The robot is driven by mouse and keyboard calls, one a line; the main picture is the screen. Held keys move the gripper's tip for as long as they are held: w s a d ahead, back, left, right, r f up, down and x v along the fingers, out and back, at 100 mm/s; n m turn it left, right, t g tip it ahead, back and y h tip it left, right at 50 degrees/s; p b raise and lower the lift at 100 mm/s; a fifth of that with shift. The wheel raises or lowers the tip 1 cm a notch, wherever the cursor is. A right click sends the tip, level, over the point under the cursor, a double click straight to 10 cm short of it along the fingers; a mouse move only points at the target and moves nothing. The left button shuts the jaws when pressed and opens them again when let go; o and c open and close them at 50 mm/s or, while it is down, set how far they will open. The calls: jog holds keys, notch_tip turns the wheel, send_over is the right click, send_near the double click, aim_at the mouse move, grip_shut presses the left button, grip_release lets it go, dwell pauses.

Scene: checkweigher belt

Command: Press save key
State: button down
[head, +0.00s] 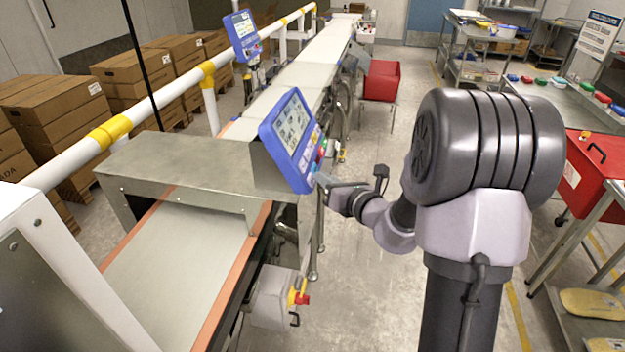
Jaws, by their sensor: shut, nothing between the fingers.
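A blue control panel (268,133) with a lit screen (291,122) stands tilted above the near end of the belt. A column of small coloured keys (318,150) runs along its right side; green and red ones show, but they are too small to read, so I cannot tell which is the save key. My gripper (321,180) is shut and empty at the panel's lower right edge, just below the keys. I cannot tell whether its tips touch the panel. My arm reaches in from the right.
The conveyor belt (180,262) runs away under a metal cover (185,160). A second blue panel (241,36) stands farther back. A white guard rail (150,105) and cardboard boxes (40,110) line the left. Red bins (381,80) and benches stand right. The aisle floor is clear.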

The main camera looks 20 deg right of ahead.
jog(key=shift+w+a+f, duration=0.2)
jog(key=shift+a, duration=0.1)
dwell(0.4)
dwell(0.4)
jog(key=shift+s+d+r, duration=0.4)
jog(key=shift+s+d, duration=0.05)
jog(key=shift+d, duration=0.15)
jog(key=shift+s+d+r+p, duration=0.4)
jog(key=shift+d, duration=0.2)
jog(key=shift+s+d+r+p, duration=0.35)
jog(key=shift+s+d+p, duration=0.1)
jog(key=shift+d, duration=0.2)
jog(key=shift+s+d+r+p, duration=0.35)
jog(key=shift+d+r+p, duration=0.05)
jog(key=shift+d, duration=0.2)
jog(key=s+d+r+p, duration=0.2)
jog(key=s+d, duration=0.1)
jog(key=d, duration=0.1)
jog(key=shift+d+r+p, duration=0.25)
jog(key=shift+r+p, duration=0.05)
jog(key=shift+r, duration=0.05)
